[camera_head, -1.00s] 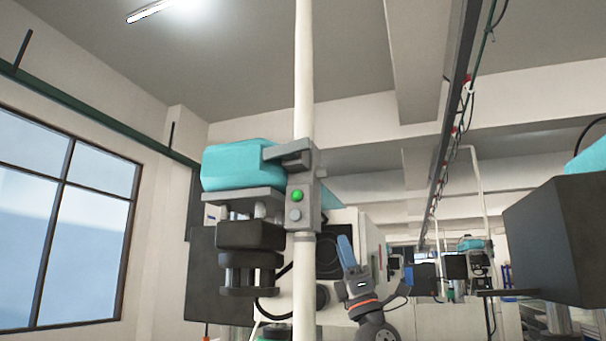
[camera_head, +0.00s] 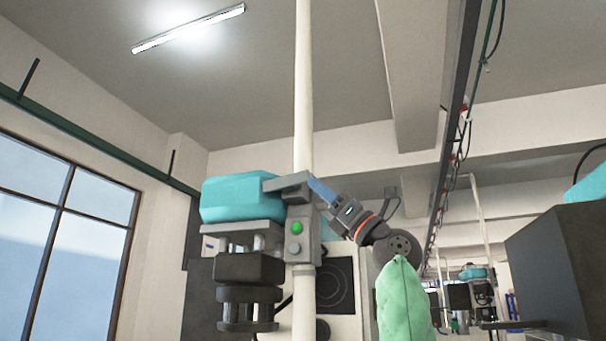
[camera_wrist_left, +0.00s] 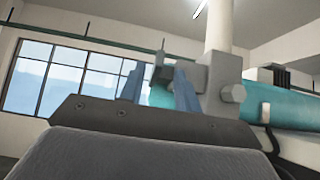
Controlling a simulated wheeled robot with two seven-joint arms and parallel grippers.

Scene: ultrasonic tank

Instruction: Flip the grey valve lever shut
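The grey valve lever (camera_head: 287,182) sticks out to the left, roughly level, from the top of a grey valve block (camera_head: 302,228) on a white vertical pipe. My left gripper (camera_head: 320,190) has blue fingers, tilted up and left, beside the block's top right at the lever's root in the head view. Contact cannot be told. In the left wrist view the two fingers (camera_wrist_left: 158,87) stand apart, with a grey part of the lever (camera_wrist_left: 193,74) behind and near the right finger. The valve block (camera_wrist_left: 222,90) is just right of them. My right gripper is not in view.
A teal-topped machine (camera_head: 243,197) stands behind and left of the pipe (camera_head: 303,85). The valve block carries a green button (camera_head: 297,228). A dark box (camera_head: 560,265) juts in at the right. A window (camera_head: 60,230) is at the left.

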